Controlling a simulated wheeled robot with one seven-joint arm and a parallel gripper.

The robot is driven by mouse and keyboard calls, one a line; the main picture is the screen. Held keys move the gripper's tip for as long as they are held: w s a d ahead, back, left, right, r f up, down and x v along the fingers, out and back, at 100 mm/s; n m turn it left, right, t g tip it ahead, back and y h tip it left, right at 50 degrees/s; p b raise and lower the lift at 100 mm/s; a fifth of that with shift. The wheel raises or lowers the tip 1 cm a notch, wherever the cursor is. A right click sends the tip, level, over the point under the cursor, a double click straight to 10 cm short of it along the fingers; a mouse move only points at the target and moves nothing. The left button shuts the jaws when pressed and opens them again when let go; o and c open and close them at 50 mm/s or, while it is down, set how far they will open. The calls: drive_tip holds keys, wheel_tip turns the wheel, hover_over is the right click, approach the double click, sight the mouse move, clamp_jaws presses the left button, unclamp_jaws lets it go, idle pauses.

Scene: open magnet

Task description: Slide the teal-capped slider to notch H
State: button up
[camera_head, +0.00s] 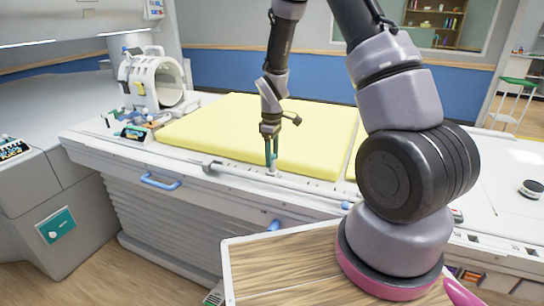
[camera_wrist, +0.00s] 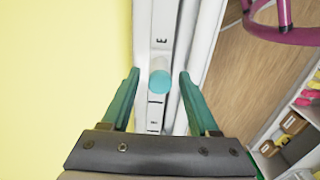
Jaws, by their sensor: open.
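The teal-capped slider (camera_wrist: 159,82) stands on the white rail (camera_wrist: 162,20) in the wrist view, its cap round and its stem pale. A letter E shows on the rail just beyond the slider; other marks nearer my gripper are too small to read for sure. My gripper (camera_wrist: 157,73) is open, with one teal finger on each side of the slider and a gap on both sides. In the head view my gripper (camera_head: 271,154) points down over the rail at the front edge of the yellow pad, and the slider's pale lower part (camera_head: 271,172) shows below it. I cannot make out notch H.
The yellow pad (camera_head: 225,125) lies right behind the rail. A white ring-shaped scanner model (camera_head: 145,80) stands at the left end of the bench. Blue handles (camera_head: 160,182) stick out from the bench front. A wooden-topped tray (camera_head: 290,265) is in the foreground.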

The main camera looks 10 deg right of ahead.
drive_tip(key=shift+c, duration=0.3)
clamp_jaws()
idle(1.2)
